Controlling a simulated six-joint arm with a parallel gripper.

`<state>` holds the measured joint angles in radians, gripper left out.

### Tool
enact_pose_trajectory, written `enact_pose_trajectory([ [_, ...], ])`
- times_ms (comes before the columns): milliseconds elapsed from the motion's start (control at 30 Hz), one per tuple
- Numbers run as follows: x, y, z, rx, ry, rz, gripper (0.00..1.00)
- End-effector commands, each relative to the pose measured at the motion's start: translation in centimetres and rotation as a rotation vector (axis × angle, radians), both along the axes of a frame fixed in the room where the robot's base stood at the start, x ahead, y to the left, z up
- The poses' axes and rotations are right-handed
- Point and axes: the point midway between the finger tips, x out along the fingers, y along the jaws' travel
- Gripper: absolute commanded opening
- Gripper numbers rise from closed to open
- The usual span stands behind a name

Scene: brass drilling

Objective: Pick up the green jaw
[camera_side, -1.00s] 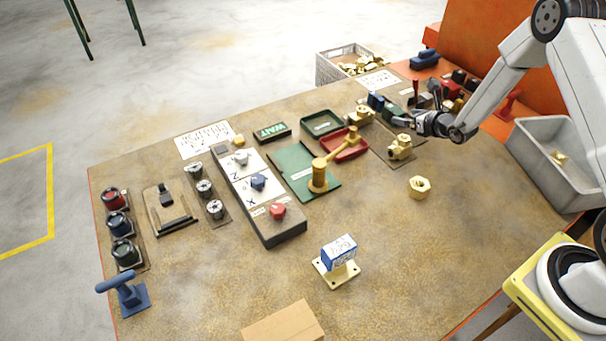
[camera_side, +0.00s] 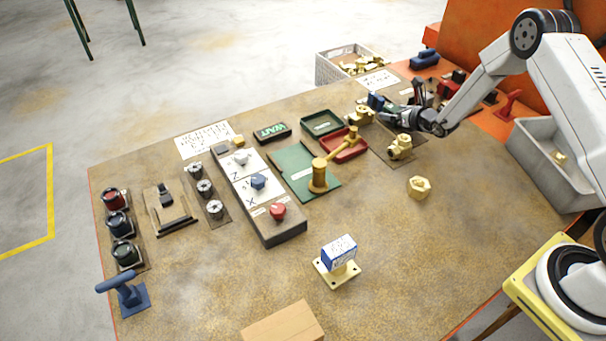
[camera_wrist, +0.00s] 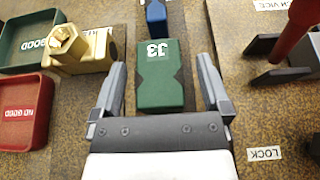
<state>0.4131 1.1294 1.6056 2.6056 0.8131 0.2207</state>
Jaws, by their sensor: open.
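The green jaw (camera_wrist: 160,75) is a green block with a white J3 mark on top, in the middle of the wrist view. My gripper (camera_wrist: 163,70) is open, with one finger on each side of the block and a gap showing at both sides. Its fingers do not visibly touch the block. In the side view my gripper (camera_side: 402,118) is at the far right part of the table, beside the small blue block (camera_side: 376,101). The green jaw is hard to make out there.
A blue block (camera_wrist: 156,18) lies just beyond the green jaw. A brass fitting (camera_wrist: 78,48) and the green and red trays (camera_wrist: 20,110) are to the left. A red-handled black tool (camera_wrist: 285,50) stands to the right. The table around the brass nut (camera_side: 419,187) is mostly clear.

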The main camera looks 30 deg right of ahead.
Motion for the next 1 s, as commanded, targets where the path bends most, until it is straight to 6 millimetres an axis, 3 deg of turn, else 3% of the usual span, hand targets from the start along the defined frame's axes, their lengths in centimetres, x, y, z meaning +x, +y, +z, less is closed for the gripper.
enact_pose_trajectory([
  [633, 0.44, 0.03, -0.17, 0.000, 0.000, 0.000, 0.97],
  [933, 0.44, 0.03, -0.17, 0.000, 0.000, 0.000, 0.02],
  [1000, 0.44, 0.03, -0.17, 0.000, 0.000, 0.000, 0.00],
])
